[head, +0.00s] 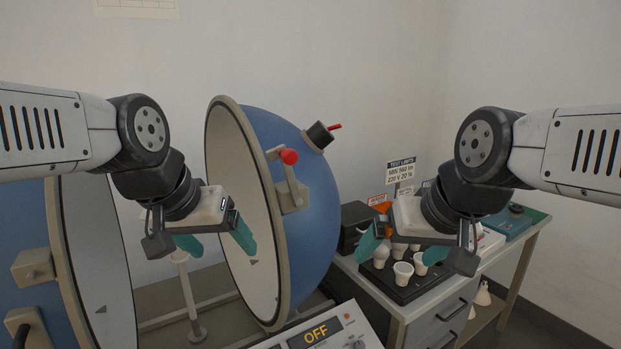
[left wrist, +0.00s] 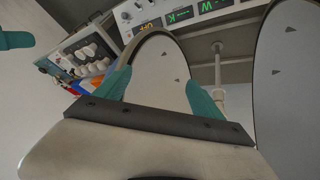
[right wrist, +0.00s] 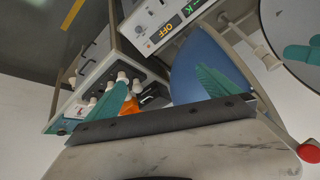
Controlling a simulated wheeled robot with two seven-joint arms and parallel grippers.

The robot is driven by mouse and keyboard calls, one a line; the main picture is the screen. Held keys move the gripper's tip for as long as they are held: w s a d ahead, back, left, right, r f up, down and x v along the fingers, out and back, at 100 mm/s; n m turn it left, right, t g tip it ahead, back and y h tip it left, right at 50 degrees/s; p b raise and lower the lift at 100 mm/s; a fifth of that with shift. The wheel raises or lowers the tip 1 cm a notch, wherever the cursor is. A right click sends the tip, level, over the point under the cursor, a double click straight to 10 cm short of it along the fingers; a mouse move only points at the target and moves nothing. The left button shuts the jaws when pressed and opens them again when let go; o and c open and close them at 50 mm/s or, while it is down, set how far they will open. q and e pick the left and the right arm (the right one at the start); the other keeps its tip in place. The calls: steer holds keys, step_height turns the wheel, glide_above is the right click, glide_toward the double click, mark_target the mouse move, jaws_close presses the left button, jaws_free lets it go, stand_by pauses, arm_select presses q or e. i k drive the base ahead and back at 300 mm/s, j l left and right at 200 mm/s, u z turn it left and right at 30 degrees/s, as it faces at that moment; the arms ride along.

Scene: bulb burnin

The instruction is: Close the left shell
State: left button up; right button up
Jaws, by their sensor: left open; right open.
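The left shell (head: 62,255) is a blue half-sphere with a beige rim and pale inside, at the left edge of the head view, swung apart from the right shell. The right shell (head: 318,215) is blue with a beige rim and a red-knobbed latch (head: 289,158). A post (head: 187,295) stands between them. My left gripper (head: 218,245) is open and empty in front of the gap between the shells, touching neither as far as I can tell. My right gripper (head: 395,250) is open and empty, right of the right shell and in front of the bulb tray.
A bench at the right holds a black tray (head: 400,290) of several white bulbs, a sign (head: 400,172) and a teal mat (head: 515,222). A control panel reading OFF (head: 318,332) stands at the bottom front. Bulbs also lie on the bench's lower shelf.

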mark_target(65, 281)
steer(key=l+u, duration=0.15)
steer(key=u, duration=0.25)
steer(key=l+u, duration=0.1)
steer(key=u, duration=0.3)
steer(key=l+u, duration=0.1)
steer(key=u, duration=0.35)
steer(key=k+l+u, duration=0.1)
steer(key=u, duration=0.3)
steer(key=i+j+u, duration=0.35)
steer(key=j+z, duration=0.9)
steer(key=j, duration=0.2)
